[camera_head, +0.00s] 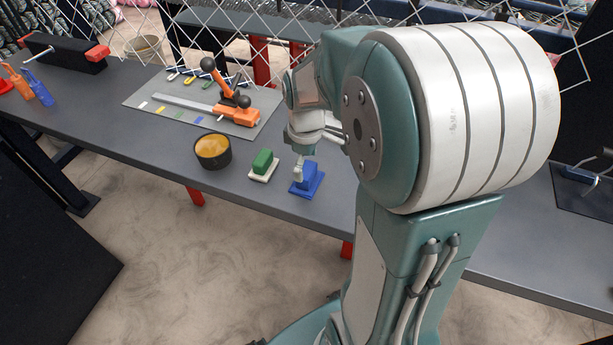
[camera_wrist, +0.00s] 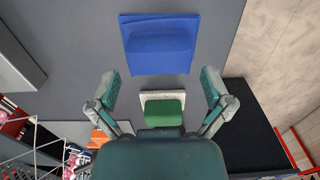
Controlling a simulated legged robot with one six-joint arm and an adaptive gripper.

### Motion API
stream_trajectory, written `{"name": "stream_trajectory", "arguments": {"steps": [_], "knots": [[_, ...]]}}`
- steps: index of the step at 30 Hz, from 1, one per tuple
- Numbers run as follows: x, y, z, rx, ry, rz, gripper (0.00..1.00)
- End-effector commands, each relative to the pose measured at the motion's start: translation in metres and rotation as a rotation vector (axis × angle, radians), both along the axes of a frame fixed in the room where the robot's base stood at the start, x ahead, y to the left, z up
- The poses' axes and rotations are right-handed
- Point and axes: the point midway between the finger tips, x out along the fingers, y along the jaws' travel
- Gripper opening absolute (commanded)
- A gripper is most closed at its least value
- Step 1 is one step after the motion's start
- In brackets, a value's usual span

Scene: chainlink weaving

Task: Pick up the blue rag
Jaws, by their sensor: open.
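The blue rag (camera_head: 306,181) lies on the grey workbench near its front edge, with a raised block-like middle on a flat blue base. In the wrist view the blue rag (camera_wrist: 160,44) is at the top centre, beyond the fingertips. My gripper (camera_wrist: 162,85) is open and empty, its two teal fingers spread wide. In the head view my gripper (camera_head: 299,172) is partly hidden by my arm and appears just over the blue rag. I cannot tell from there whether it touches.
A green block on a white cloth (camera_head: 263,163) sits left of the rag; it shows between my fingers in the wrist view (camera_wrist: 163,107). A black bowl with orange contents (camera_head: 212,151) stands further left. An orange tool (camera_head: 236,108) lies on a grey board (camera_head: 140,105). Chainlink mesh hangs behind.

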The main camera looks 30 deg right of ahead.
Motion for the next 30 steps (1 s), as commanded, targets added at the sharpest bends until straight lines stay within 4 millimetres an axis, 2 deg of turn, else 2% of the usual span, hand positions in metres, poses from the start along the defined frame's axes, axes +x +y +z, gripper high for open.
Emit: {"name": "stream_trajectory", "arguments": {"steps": [3,6,14,15,16,17,18,19,30], "knots": [[-0.001,-0.001,-0.02,0.001,0.005,0.0,1.0],[-0.001,-0.001,-0.031,0.001,0.003,0.0,1.0],[-0.001,-0.002,-0.034,0.0,-0.001,-0.001,1.0],[-0.001,-0.002,-0.034,0.0,-0.001,-0.001,0.91],[-0.001,-0.002,-0.034,0.001,-0.001,-0.001,0.78],[-0.001,-0.002,-0.034,0.001,-0.001,-0.001,0.64],[-0.001,-0.002,-0.034,0.0,0.0,-0.001,0.47],[-0.001,-0.002,-0.034,0.0,0.0,-0.001,0.39],[-0.001,-0.002,-0.032,0.0,0.0,-0.001,0.38]]}}
